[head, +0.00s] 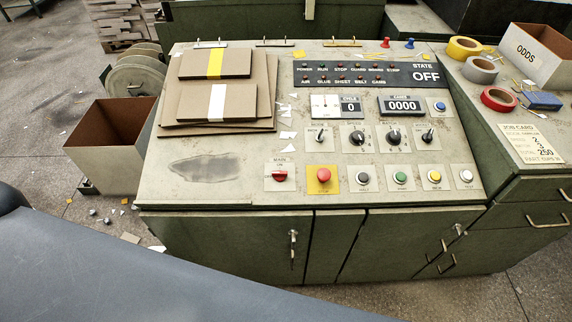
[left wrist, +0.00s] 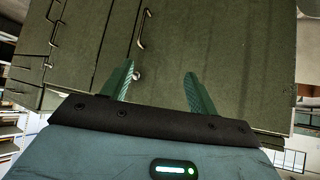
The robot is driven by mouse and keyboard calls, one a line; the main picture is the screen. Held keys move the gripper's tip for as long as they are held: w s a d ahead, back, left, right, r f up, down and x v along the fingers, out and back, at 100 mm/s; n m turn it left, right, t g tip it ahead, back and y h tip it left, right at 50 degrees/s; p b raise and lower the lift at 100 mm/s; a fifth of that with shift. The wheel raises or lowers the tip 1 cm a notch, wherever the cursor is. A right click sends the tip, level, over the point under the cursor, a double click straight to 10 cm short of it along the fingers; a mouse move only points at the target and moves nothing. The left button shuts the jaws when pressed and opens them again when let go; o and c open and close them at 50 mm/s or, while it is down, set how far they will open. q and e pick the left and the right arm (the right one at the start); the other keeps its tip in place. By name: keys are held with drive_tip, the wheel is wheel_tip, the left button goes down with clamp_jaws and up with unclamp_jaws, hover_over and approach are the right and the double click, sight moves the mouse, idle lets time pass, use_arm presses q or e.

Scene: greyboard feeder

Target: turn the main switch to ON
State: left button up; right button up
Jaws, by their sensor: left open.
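The main switch (head: 281,176) is a small red knob on a pale plate labelled MAIN, at the lower left of the control panel (head: 230,185) in the head view. The mark above it reads ON; its exact setting is too small to tell. The state display (head: 425,76) reads OFF. My left gripper (left wrist: 158,84) is open and empty in the left wrist view, facing green cabinet doors. The switch does not show in that view, and neither gripper shows in the head view.
A red button on a yellow plate (head: 323,175) sits right of the switch. Stacked greyboard (head: 220,125) lies at the panel's upper left. A brown bin (head: 105,150) stands at the left. An ODDS box (head: 535,55) and tape rolls (head: 499,98) lie at the right.

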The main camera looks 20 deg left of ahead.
use_arm(q)
drive_tip(key=w+d+r+m+t+h+b, duration=0.1)
drive_tip(key=w+d+r+m+t+h, duration=0.3)
drive_tip(key=w+r, duration=0.4)
drive_tip(key=w+d+r+m+t+h+b, duration=0.1)
drive_tip(key=w+d+r+m+t+h, duration=0.2)
drive_tip(key=w+d+r, duration=0.55)
drive_tip(key=w+d+r+m+g+h, duration=0.5)
drive_tip(key=d+m+h, duration=0.1)
drive_tip(key=m+h, duration=0.35)
drive_tip(key=m+g+y+b, duration=0.4)
drive_tip(key=m+g+y, duration=0.85)
drive_tip(key=y, duration=0.55)
hover_over(280, 172)
drive_tip(key=shift+d+m+t, duration=0.2)
drive_tip(key=shift+m+t, duration=0.35)
drive_tip(key=shift+m, duration=0.35)
drive_tip(key=shift+w+a+r+y, duration=0.1)
drive_tip(key=shift+a+r+y, duration=0.1)
drive_tip(key=shift+a+y, duration=0.1)
drive_tip(key=shift+f, duration=3.95)
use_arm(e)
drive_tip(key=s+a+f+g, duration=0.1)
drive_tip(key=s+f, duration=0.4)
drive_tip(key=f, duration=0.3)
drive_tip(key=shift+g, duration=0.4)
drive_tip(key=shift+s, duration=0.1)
